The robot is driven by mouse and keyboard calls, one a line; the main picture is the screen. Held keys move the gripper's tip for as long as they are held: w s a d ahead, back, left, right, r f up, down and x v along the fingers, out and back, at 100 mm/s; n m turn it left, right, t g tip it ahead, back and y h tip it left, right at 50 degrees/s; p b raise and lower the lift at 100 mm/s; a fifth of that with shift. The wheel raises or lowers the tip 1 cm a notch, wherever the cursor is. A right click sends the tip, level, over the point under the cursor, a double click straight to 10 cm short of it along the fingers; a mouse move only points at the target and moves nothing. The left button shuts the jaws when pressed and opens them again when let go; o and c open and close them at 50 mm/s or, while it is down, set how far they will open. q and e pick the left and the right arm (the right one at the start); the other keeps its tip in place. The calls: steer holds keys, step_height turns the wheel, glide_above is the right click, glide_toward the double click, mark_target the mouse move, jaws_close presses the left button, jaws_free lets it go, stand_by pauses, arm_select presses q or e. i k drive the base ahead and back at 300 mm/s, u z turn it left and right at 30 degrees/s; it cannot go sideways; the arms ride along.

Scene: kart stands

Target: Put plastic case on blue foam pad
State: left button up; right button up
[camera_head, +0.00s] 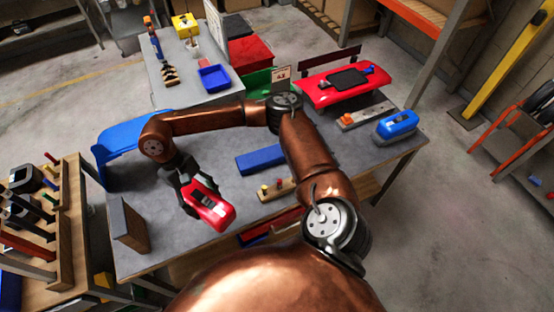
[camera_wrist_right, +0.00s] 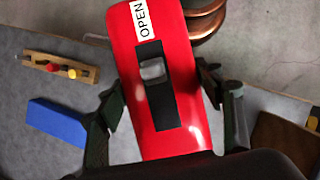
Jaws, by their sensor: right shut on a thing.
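A red plastic case (camera_head: 212,212) with a dark strip, a grey latch and a white OPEN label is held by my right gripper (camera_head: 191,188), above the near left part of the grey table. In the right wrist view the case (camera_wrist_right: 165,60) sits between the two dark fingers (camera_wrist_right: 165,105), which are shut on its sides. The blue foam pad (camera_head: 260,159) lies flat on the table to the right of the case, apart from it and bare. The pad also shows at the left in the right wrist view (camera_wrist_right: 57,122). My left gripper is not in view.
A wooden strip with knobs (camera_head: 278,190) lies near the pad. A brown block (camera_head: 129,226) stands at the table's left corner. A blue case (camera_head: 397,124) and a red kart part (camera_head: 343,85) are at the right and back. My right arm arches over the table.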

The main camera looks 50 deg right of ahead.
mark_target(261, 156)
steer(key=z, duration=0.5)
steer(key=k, duration=1.2)
steer(key=u, duration=0.3)
steer(key=i, duration=2.2)
steer(key=z, duration=0.9)
